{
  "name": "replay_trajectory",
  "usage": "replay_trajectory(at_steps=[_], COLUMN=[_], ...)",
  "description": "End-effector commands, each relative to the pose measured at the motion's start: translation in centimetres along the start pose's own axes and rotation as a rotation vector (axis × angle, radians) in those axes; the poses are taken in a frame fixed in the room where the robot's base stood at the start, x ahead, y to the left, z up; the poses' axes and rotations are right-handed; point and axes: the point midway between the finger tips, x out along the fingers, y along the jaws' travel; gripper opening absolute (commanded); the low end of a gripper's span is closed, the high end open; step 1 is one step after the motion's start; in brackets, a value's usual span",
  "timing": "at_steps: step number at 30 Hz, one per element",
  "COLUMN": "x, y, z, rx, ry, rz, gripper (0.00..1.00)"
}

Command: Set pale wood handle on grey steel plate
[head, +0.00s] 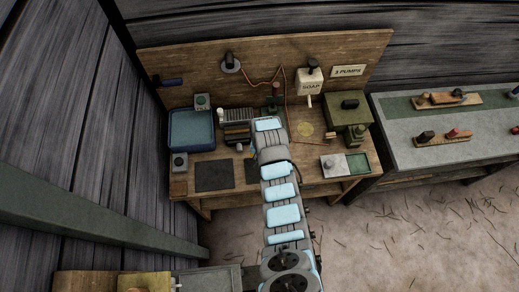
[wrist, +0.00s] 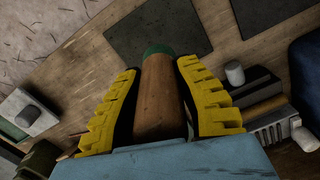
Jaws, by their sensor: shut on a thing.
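In the wrist view my gripper (wrist: 163,82) has its yellow ribbed fingers shut on a wood handle (wrist: 160,105). The handle looks mid-brown in this light and has a green far end. It lies lengthwise between the fingers, its near end hidden by my gripper's body. In the head view my arm hides the gripper and the handle. Two dark grey flat plates lie on the bench: one (wrist: 170,25) is behind the handle's green end, the other (wrist: 262,12) to its right. The head view also shows the left plate (head: 214,175). I cannot tell which is the steel plate.
A blue tray (head: 191,113) stands at the bench's left. A green box (head: 349,106) and a light block with a green patch (head: 357,162) are at the right. Several small items crowd the back middle. A soap bottle (head: 309,86) is by the backboard.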

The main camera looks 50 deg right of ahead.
Motion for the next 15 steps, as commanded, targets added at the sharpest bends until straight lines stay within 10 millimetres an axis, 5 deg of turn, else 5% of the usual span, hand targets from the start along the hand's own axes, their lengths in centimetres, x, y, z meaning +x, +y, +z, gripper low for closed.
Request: replay_trajectory(at_steps=[15], x=[1.4], y=[0.0], z=[0.0], rx=[-0.001], ry=[-0.001], rz=[0.001], gripper=[0.00])
